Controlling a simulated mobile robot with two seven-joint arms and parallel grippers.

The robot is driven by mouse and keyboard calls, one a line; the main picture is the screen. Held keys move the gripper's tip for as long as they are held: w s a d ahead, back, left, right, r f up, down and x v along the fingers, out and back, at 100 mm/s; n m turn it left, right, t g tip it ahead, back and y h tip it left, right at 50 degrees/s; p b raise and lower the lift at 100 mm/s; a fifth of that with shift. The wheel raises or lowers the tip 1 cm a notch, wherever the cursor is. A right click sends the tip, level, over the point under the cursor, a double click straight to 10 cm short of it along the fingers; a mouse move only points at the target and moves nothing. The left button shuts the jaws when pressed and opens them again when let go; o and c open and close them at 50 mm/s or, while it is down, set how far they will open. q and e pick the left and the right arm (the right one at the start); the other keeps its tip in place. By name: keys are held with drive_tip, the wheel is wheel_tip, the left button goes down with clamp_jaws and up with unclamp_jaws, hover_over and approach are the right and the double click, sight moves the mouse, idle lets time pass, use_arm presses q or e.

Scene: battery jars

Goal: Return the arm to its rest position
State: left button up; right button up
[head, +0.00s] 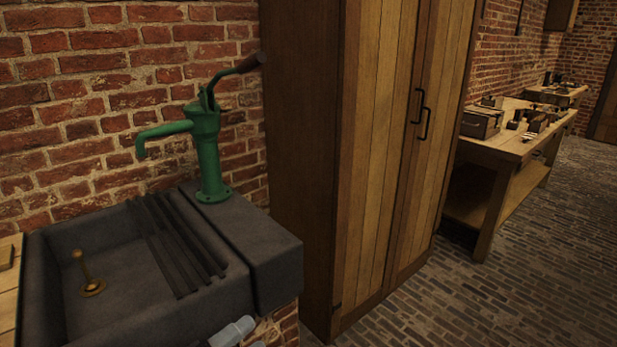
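Only a small pale grey piece, apparently a link of one of my arms (233,332), shows at the bottom edge, in front of the sink's lower right corner. I cannot tell which arm it belongs to. Neither gripper's fingers are in view, so what they hold, if anything, is hidden. No battery jar can be made out.
A dark stone sink (272,247) with a green hand pump (206,150), dark bars and a brass fitting (92,287) stands left. A tall wooden cabinet (385,130), closed, is beside it. A workbench (500,147) bearing several items stands right. Brick floor (540,270) is clear.

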use_arm(q)
drive_tip(key=s+a+f+n+g+y, duration=0.1)
drive_tip(key=s+a+f+n+y, duration=0.4)
drive_tip(key=s+f+n, duration=0.3)
drive_tip(key=s+a+f+n+g+y, duration=0.1)
drive_tip(key=s+a+f+n+y, duration=0.3)
drive_tip(key=s+f+n+y, duration=0.3)
wheel_tip(320, 180, down, 4)
drive_tip(key=n, duration=0.9)
drive_tip(key=shift+s+a+f+g+y+b, duration=0.15)
drive_tip(key=shift+s+a+g+y+b, duration=0.15)
drive_tip(key=shift+s+a+y+b, duration=0.1)
